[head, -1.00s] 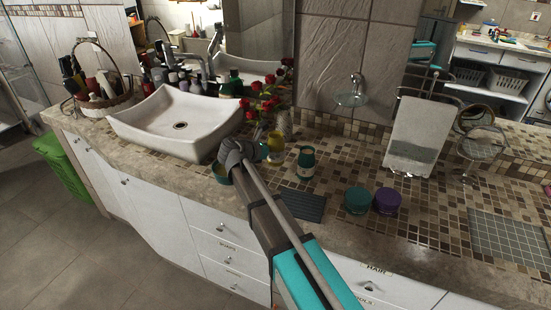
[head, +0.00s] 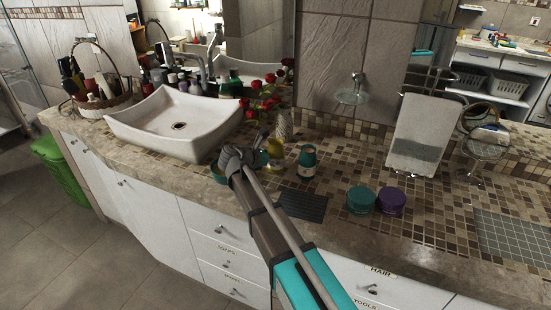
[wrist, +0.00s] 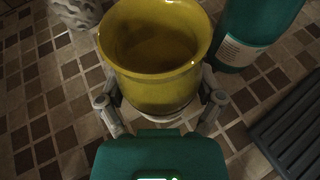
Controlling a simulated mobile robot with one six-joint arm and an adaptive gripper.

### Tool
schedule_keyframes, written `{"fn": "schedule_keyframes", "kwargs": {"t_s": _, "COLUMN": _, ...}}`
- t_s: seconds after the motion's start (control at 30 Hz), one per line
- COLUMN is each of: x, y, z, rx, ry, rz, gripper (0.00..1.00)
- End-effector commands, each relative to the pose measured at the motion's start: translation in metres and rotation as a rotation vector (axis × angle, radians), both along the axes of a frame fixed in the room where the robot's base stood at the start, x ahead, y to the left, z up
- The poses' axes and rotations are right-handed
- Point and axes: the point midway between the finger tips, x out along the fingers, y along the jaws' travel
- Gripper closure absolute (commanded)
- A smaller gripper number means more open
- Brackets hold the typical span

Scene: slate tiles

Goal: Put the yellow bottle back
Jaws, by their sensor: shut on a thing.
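The yellow bottle (head: 275,155) stands upright in front of the white patterned vase (head: 284,127) on the tiled counter. In the wrist view it looks wide-mouthed and open at the top (wrist: 158,82). My gripper (wrist: 160,108) is shut on it, with a finger on each side of its lower part. In the head view my wrist hides the fingers and part of the area left of the bottle. I cannot tell whether its base touches the counter. A teal bottle with a pale label (head: 307,163) stands just to its right, apart from it; it also shows in the wrist view (wrist: 255,30).
A dark ribbed mat (head: 303,206) lies to the front right. A teal jar (head: 360,200) and a purple jar (head: 391,200) stand further right. The white sink (head: 165,125) is left, and red flowers (head: 262,98) are behind.

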Motion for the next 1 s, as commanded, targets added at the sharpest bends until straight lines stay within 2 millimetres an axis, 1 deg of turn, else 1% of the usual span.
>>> {"fn": "schedule_keyframes", "kwargs": {"t_s": 0.27, "x": 0.0003, "y": -0.0011, "z": -0.0040, "rx": 0.000, "ry": 0.000, "rz": -0.001, "gripper": 0.76}}
{"fn": "schedule_keyframes", "kwargs": {"t_s": 0.3, "x": 0.0003, "y": -0.0011, "z": -0.0030, "rx": 0.000, "ry": 0.000, "rz": -0.001, "gripper": 0.09}}
{"fn": "schedule_keyframes", "kwargs": {"t_s": 0.33, "x": 0.0003, "y": -0.0012, "z": -0.0027, "rx": 0.000, "ry": 0.000, "rz": -0.001, "gripper": 0.03}}
{"fn": "schedule_keyframes", "kwargs": {"t_s": 0.37, "x": 0.0002, "y": -0.0011, "z": -0.0027, "rx": 0.000, "ry": 0.000, "rz": -0.001, "gripper": 0.00}}
{"fn": "schedule_keyframes", "kwargs": {"t_s": 0.77, "x": 0.0002, "y": -0.0011, "z": -0.0024, "rx": 0.000, "ry": 0.000, "rz": -0.001, "gripper": 0.00}}
{"fn": "schedule_keyframes", "kwargs": {"t_s": 0.97, "x": 0.0003, "y": -0.0011, "z": 0.0020, "rx": 0.000, "ry": 0.000, "rz": -0.001, "gripper": 0.00}}
{"fn": "schedule_keyframes", "kwargs": {"t_s": 1.0, "x": -0.0021, "y": 0.0015, "z": 0.0030, "rx": 0.000, "ry": 0.000, "rz": 0.000, "gripper": 0.00}}
